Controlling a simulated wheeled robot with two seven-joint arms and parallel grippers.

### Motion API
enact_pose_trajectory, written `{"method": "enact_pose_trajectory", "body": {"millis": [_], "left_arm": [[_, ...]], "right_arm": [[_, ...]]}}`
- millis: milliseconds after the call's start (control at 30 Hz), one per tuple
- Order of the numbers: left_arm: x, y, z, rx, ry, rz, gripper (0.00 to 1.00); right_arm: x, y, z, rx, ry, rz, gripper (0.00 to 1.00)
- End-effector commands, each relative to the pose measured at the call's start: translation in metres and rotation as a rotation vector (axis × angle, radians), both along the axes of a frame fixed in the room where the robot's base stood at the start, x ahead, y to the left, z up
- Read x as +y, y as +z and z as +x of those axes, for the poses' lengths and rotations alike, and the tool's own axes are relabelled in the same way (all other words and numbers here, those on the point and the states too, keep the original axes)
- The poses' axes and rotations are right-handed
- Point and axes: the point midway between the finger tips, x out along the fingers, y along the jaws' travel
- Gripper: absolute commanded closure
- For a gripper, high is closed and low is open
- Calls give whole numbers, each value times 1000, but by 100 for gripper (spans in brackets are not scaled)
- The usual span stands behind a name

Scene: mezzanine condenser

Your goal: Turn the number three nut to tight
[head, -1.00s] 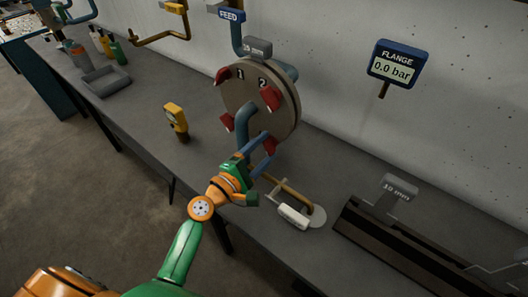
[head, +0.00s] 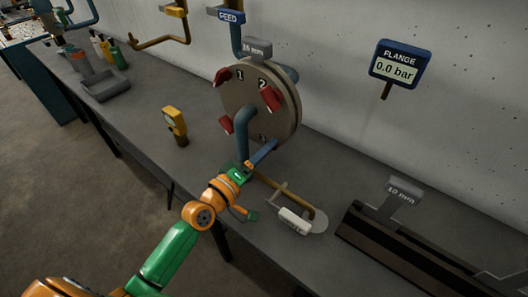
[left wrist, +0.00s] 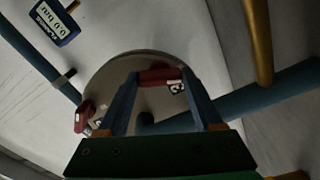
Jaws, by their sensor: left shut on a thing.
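The round grey-brown flange cover (head: 245,100) stands upright on the bench, with red nuts around its face and painted numbers 1 and 2 near the top. My left gripper (head: 270,146) is at its lower right edge. In the left wrist view, its blue fingers (left wrist: 158,78) are shut on the red number three nut (left wrist: 160,75), with the label 3 (left wrist: 176,87) just beside it. In the head view the fingers hide this nut. Another red nut (left wrist: 84,114) shows at the left of the wrist view. My right gripper is not in view.
The flange gauge (head: 400,65) on the wall reads 0.0 bar. A blue-grey pipe (head: 243,130) runs down in front of the cover. A yellow device (head: 175,122) stands to the left.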

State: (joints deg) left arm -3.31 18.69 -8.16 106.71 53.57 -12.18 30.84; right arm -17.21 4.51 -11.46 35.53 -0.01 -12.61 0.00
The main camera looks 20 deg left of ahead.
Motion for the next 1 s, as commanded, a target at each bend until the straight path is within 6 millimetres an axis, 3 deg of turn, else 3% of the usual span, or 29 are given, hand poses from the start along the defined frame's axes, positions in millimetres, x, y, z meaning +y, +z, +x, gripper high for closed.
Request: {"method": "enact_pose_trajectory", "body": {"millis": [800, 833, 933, 1000], "left_arm": [[0, 0, 0, -38, 1, 108, 88], [0, 0, 0, -38, 1, 108, 30], [0, 0, 0, -38, 1, 107, 3], [0, 0, 0, -38, 1, 107, 3]], "right_arm": [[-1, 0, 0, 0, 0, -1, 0], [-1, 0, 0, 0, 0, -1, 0], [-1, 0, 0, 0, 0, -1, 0], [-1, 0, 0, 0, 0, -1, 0]]}}
